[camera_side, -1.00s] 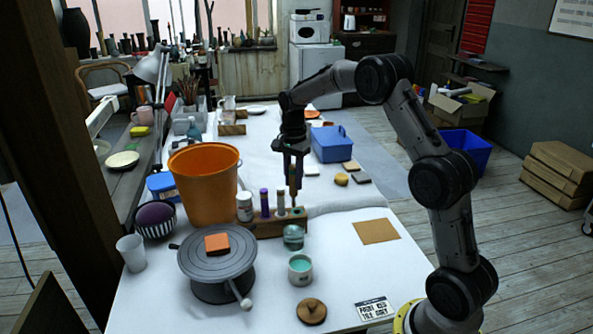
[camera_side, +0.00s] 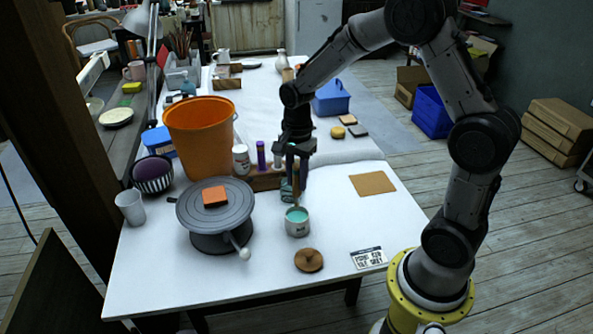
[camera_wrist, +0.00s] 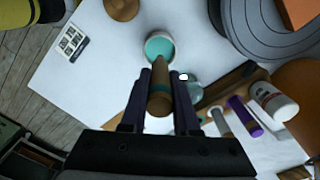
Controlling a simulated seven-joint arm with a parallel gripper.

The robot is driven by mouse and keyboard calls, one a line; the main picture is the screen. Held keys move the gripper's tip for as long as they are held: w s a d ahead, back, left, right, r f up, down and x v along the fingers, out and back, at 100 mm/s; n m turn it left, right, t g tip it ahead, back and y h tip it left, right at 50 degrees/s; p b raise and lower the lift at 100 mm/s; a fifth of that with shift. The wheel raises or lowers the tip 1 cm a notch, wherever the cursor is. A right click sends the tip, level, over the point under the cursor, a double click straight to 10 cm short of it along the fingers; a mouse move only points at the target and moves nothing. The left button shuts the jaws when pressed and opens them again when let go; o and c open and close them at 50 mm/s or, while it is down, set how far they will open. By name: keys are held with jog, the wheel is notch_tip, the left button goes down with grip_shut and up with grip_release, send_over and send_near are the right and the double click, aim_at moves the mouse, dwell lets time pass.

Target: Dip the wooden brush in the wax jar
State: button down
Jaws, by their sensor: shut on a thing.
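My gripper (camera_side: 297,172) points down and is shut on the wooden brush (camera_wrist: 159,92), whose brown shaft stands upright between the fingers. In the side view the brush (camera_side: 296,190) reaches down to about the rim of a small white jar (camera_side: 297,229) with teal contents. In the wrist view the brush's far end overlaps the near edge of that jar (camera_wrist: 160,46). I cannot tell whether the tip touches the teal surface. A teal glass jar (camera_side: 286,190) stands just behind, partly hidden by my gripper.
A wooden rack (camera_side: 262,183) with several upright tools stands behind the jars, beside a white bottle (camera_side: 241,160). A grey turntable (camera_side: 216,208) carries an orange block (camera_side: 215,196) at left. A round wooden piece (camera_side: 308,260) lies in front. The table at right is mostly clear.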

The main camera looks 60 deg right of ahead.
aim_at(297, 194)
jog(key=shift+f, duration=2.75)
jog(key=shift+r, duration=0.1)
jog(key=shift+r, duration=3.7)
